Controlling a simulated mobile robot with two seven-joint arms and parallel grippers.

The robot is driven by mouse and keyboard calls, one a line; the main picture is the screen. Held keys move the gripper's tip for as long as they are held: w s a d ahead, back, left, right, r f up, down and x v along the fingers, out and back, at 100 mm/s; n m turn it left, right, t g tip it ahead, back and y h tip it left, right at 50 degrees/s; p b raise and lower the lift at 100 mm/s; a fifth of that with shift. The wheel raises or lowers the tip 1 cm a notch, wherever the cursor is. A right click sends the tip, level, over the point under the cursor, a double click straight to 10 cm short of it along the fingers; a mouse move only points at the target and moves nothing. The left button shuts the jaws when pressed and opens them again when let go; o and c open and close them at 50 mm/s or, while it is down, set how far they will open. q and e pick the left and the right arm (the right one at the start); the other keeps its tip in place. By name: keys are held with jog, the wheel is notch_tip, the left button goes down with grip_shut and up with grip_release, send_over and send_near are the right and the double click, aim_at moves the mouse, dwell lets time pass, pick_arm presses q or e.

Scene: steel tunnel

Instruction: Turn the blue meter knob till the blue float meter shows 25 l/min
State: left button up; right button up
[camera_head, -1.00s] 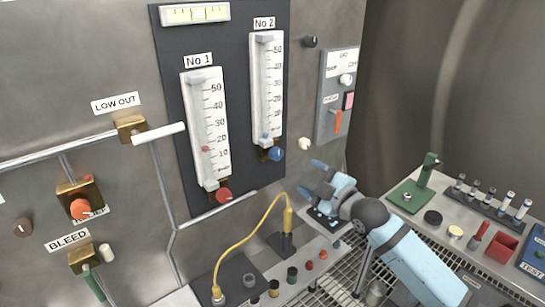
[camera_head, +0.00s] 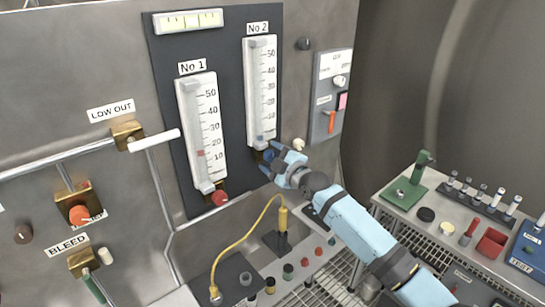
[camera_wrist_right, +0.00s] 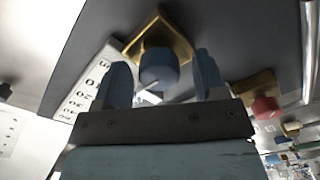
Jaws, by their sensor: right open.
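The No 2 meter (camera_head: 262,90) is a white upright scale on a dark panel. Its blue float (camera_head: 260,138) sits low, near the bottom of the scale and well below 20. The blue meter knob (camera_wrist_right: 159,68) is under that meter on a brass block (camera_wrist_right: 160,38). In the head view the knob is largely hidden by my right gripper (camera_head: 271,158). In the right wrist view my right gripper (camera_wrist_right: 160,76) is open, with one finger on each side of the knob and gaps showing. My left gripper is out of view.
The No 1 meter (camera_head: 202,130) with a red knob (camera_head: 220,198) stands left of it. A black knob (camera_head: 304,44) and a cream knob (camera_head: 299,144) are to the right. Below, a yellow cable (camera_head: 240,238) rises from a console with several coloured buttons.

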jog(key=c, duration=0.9)
jog(key=m, duration=0.3)
jog(key=shift+m+b, duration=0.3)
jog(key=shift+b, duration=0.05)
jog(key=shift+m, duration=1.6)
jog(key=o, duration=0.9)
